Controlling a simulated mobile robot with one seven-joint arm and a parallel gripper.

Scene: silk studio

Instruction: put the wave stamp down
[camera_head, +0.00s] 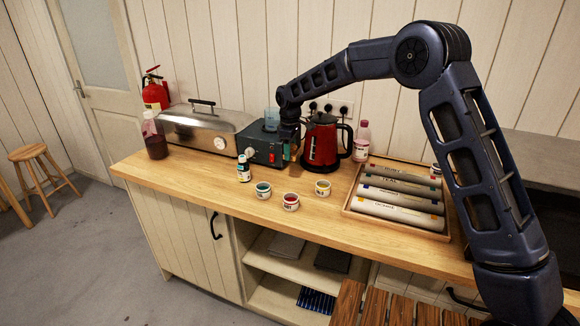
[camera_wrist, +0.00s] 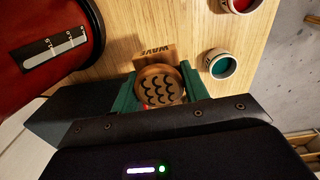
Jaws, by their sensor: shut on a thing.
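The wave stamp (camera_wrist: 160,86) shows in the wrist view as a round wooden face with dark wave marks. My gripper (camera_wrist: 157,90) is shut on it, with a green finger on each side. A wooden block lettered WAVE (camera_wrist: 155,54) shows just beyond the round face; I cannot tell whether it is joined to it. In the head view my gripper (camera_head: 289,150) is low over the counter (camera_head: 223,193), between the dark box and the red kettle. The stamp is too small to make out there, and its gap to the counter cannot be told.
The red kettle (camera_head: 321,142) stands close on the right. The dark box (camera_head: 260,145) is close on the left. Teal (camera_head: 263,190), red (camera_head: 290,202) and yellow (camera_head: 322,188) pots and a small bottle (camera_head: 243,170) stand in front. A tray of rolls (camera_head: 345,209) lies right. Counter is bare at front left.

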